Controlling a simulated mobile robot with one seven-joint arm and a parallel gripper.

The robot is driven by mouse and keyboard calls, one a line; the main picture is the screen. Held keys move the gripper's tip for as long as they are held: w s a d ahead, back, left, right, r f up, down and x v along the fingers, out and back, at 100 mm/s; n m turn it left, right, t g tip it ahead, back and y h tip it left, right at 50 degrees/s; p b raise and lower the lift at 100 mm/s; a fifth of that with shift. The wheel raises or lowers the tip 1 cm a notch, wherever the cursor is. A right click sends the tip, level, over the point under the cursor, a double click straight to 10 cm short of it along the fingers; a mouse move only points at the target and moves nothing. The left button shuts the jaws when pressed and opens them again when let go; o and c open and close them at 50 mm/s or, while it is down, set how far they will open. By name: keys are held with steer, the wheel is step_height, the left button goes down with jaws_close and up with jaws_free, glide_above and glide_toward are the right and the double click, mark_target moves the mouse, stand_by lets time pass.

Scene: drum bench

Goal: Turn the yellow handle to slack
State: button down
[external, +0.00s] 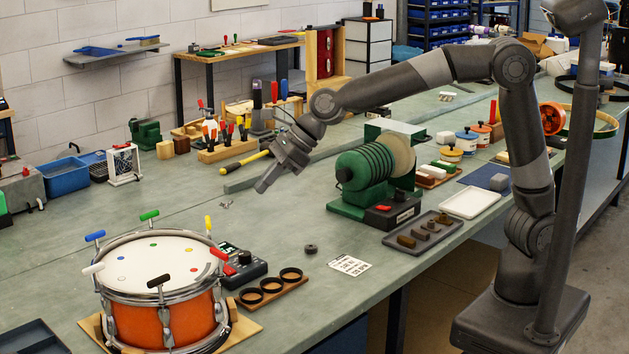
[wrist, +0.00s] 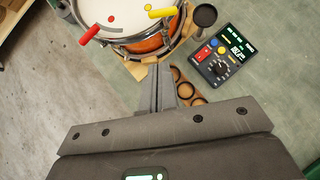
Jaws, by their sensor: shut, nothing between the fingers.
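The drum (external: 158,318) has an orange shell, a white head and a metal rim, and sits on a wooden board at the lower left of the external view. The yellow handle (external: 208,223) stands on the rim at its back right, near the red handle (external: 220,254). In the wrist view the yellow handle (wrist: 164,12) is at the top, with the red handle (wrist: 90,34) to its left. My gripper (external: 263,186) is shut and empty above the bench, right of the drum and apart from the yellow handle. Its closed fingers (wrist: 159,70) point toward the drum's rim.
Blue (external: 95,236), green (external: 149,215), white (external: 94,268) and black (external: 158,281) handles also ring the drum. A dark control box (wrist: 222,54) and a wooden strip with black rings (external: 270,285) lie beside it. A green machine (external: 365,175) stands farther right.

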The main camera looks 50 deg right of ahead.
steer(key=d+m, duration=0.1)
steer(key=d, duration=0.1)
glide_toward(209, 228)
steer(key=w+f, duration=0.4)
steer(key=f, duration=0.1)
steer(key=shift+w+a+f+t, duration=0.1)
steer(key=shift+w+a+t, duration=0.2)
steer(key=shift+t, duration=0.1)
steer(key=shift+w+d+n+g+y, duration=0.1)
steer(key=shift+w+n+g+y, duration=0.15)
steer(key=shift+n+g, duration=0.25)
steer(key=shift+w+d+n+g+y, duration=0.1)
steer(key=shift+w+n+g+y, duration=0.15)
steer(key=shift+n, duration=0.45)
steer(key=shift+w+a+n+g+h, duration=0.15)
steer(key=shift+w+a+n+g, duration=0.65)
steer(key=shift+n+g, duration=0.95)
steer(key=shift+w+a+n+g+h, duration=0.1)
steer(key=shift+w+a+n+g, duration=0.25)
steer(key=shift+a+n+g, duration=1.3)
steer(key=shift+w+a+n+g+h, duration=0.15)
steer(key=shift+w+a+n+g, duration=0.65)
steer(key=shift+n, duration=1.6)
